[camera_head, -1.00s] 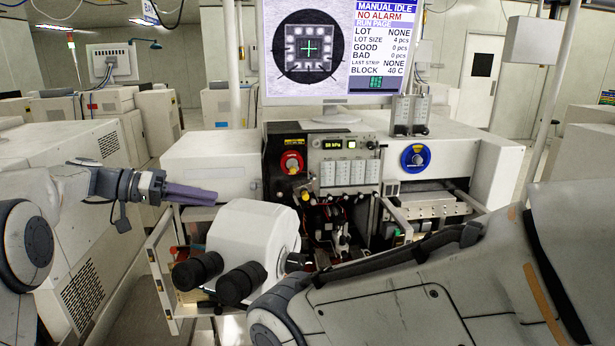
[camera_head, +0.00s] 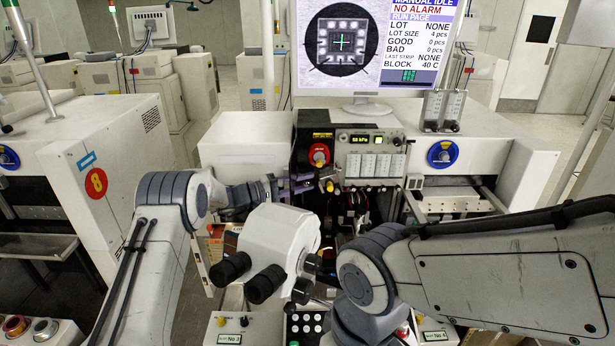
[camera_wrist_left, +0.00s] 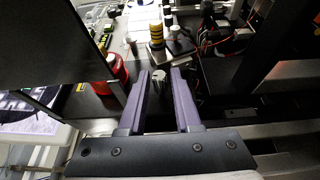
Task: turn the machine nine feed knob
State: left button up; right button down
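The machine (camera_head: 397,143) in front of me carries a red round knob (camera_head: 319,155) on its black panel and a blue round knob (camera_head: 442,154) farther right. I cannot read which is the feed knob. My left gripper (camera_head: 306,183) reaches in from the left, just below the red knob. In the left wrist view the left gripper (camera_wrist_left: 162,76) is open, its purple fingers apart. A small silver cylinder (camera_wrist_left: 158,80) shows between the fingertips, with no visible contact. The red part (camera_wrist_left: 118,72) is left of the fingers. My right gripper is not visible; only its arm shows.
A white microscope-like head (camera_head: 275,245) with black eyepieces stands before the machine, close to my left arm. A monitor (camera_head: 366,109) stands above. A yellow-and-black post (camera_wrist_left: 156,36) stands beyond the fingertips. Machine eight (camera_head: 97,183) is at the left.

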pick_arm(q)
jog(key=shift+w+d, duration=0.15)
jog(key=shift+d, duration=0.25)
grip_shut()
jog(key=shift+f+b, duration=0.15)
jog(key=shift+b, duration=0.55)
jog(key=shift+m+y+b, duration=0.3)
jog(key=shift+y+b, duration=0.05)
jog(key=shift+y, duration=0.25)
jog(key=shift+g, duration=0.3)
grip_release()
